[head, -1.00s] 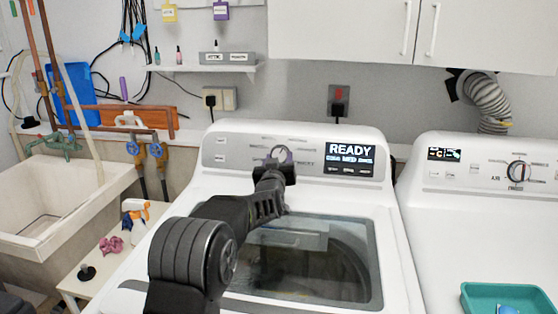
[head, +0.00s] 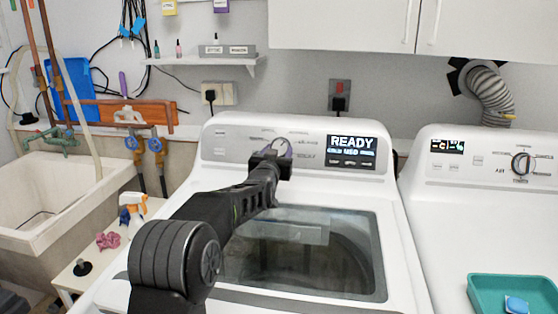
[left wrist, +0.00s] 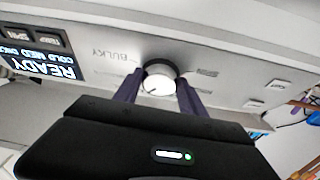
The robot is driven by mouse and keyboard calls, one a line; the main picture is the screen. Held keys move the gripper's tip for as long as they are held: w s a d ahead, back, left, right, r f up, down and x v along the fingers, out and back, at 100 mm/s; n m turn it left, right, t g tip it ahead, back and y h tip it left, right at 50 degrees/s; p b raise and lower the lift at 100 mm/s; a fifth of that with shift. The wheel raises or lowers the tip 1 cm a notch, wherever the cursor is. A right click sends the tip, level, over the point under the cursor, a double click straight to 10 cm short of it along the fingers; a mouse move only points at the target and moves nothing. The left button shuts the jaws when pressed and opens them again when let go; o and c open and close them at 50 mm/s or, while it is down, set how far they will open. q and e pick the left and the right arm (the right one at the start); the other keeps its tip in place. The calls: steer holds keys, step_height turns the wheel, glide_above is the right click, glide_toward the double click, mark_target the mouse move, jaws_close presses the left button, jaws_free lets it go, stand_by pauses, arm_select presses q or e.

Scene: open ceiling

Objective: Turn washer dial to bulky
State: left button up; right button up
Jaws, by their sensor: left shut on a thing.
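The washer (head: 215,183) is the white top-loader in the middle, with its glass lid down. Its round dial (head: 281,147) sits on the grey panel, left of a display (head: 351,150) reading READY. My left gripper (head: 275,155) is at the dial. In the left wrist view the dial (left wrist: 159,78) is a pale knob with a dark rim, between the two fingers of my left gripper (left wrist: 158,85), which is shut on it. A BULKY label (left wrist: 109,52) is printed on the panel beside the dial. The dial's pointer is too small to read surely. My right gripper is out of view.
A second white machine (head: 455,200) with its own dial stands at the right, a teal tray (head: 480,292) on it. A sink (head: 60,195) and small stand with a spray bottle (head: 133,208) are at the left. A shelf and cabinets hang above.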

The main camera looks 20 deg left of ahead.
arm_select(q)
steer(key=m+h+p, duration=0.2)
steer(key=m+p, duration=0.3)
steer(key=r+m+g+h+p, duration=0.1)
steer(key=m+h+p, duration=0.1)
steer(key=m+p, duration=0.2)
steer(key=a+m+h+p, duration=0.1)
steer(key=m+p, duration=0.4)
steer(key=m, duration=0.2)
steer(key=shift+r+g+h+p, duration=0.2)
steer(key=shift+g+h+p, duration=0.1)
steer(key=shift+g+h, duration=0.1)
steer(key=shift+m+p, duration=0.6)
steer(key=shift+p, duration=0.15)
steer(key=shift+a+f+m+g+p, duration=0.1)
steer(key=shift+f+m+g+p, duration=0.15)
steer(key=shift+m+p, duration=0.2)
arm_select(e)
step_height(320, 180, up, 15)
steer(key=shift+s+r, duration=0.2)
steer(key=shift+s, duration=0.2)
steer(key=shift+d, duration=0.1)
arm_select(q)
steer(key=o, duration=1.4)
steer(key=shift+c, duration=0.2)
